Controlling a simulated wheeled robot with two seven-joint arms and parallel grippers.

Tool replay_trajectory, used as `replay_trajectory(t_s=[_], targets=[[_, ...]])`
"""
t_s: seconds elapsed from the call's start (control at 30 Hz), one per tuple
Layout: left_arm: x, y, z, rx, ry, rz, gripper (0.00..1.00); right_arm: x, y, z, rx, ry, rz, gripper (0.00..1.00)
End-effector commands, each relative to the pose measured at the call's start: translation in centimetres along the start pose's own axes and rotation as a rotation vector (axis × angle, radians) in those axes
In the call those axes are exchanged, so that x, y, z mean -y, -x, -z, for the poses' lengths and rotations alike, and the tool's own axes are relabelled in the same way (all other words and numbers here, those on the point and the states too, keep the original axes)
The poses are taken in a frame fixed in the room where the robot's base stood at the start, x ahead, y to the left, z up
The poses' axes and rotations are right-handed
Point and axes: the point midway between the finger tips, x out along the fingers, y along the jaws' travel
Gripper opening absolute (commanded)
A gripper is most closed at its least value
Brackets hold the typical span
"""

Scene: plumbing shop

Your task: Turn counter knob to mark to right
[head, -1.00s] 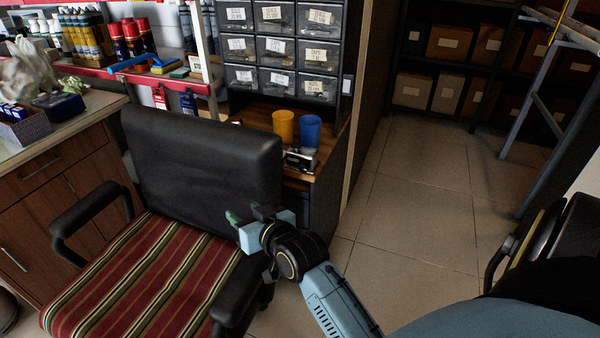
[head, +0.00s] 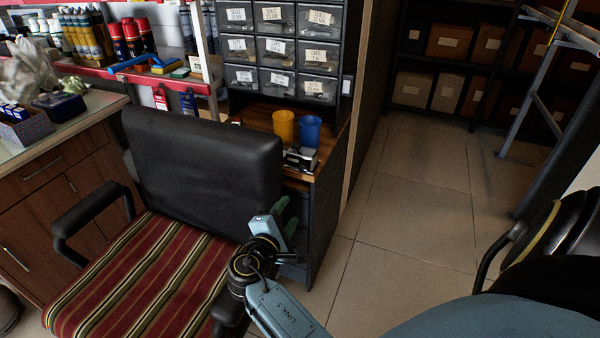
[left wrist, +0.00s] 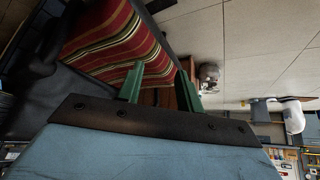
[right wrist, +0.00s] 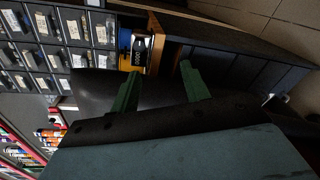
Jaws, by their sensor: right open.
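A small dark and silver counter (head: 300,158) sits near the front edge of a wooden shelf, in front of two cups. In the right wrist view the counter (right wrist: 142,52) shows beyond my fingertips, with a row of pale digits. I cannot make out its knob or mark. My right gripper (head: 287,214) is open and empty, below the counter and apart from it, beside the chair back. Its green fingers (right wrist: 158,70) stand apart in the right wrist view. My left gripper (left wrist: 159,70) shows only in the left wrist view, open and empty, with the striped seat beyond it.
A black chair (head: 205,155) with a striped seat stands close left of my right gripper. A yellow cup (head: 283,126) and a blue cup (head: 310,131) stand behind the counter, under labelled drawers (head: 273,47). Tiled floor (head: 415,215) is clear at right.

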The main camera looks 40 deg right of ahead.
Motion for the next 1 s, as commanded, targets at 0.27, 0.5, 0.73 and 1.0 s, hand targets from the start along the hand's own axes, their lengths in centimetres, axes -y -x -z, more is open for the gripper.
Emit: replay_trajectory(t_s=[0.27, 0.5, 0.73, 1.0], targets=[[0.1, 0.1, -0.5, 0.026, 0.001, 0.002, 0.36, -2.7, 0.2, 1.0, 0.08, 0.171, -0.109, 0.46], [-0.4, -0.4, 2.2, -0.12, -0.004, -0.009, 0.36, -3.0, -2.7, 0.7, 0.085, 0.172, -0.113, 0.46], [-1.2, -0.1, 6.3, -0.352, -0.01, -0.028, 0.36, -3.4, -6.7, 0.5, 0.083, 0.172, -0.112, 0.46], [-2.1, 1.4, 10.6, -0.608, -0.013, -0.051, 0.36, -3.9, -10.8, 0.2, 0.082, 0.171, -0.112, 0.46]])
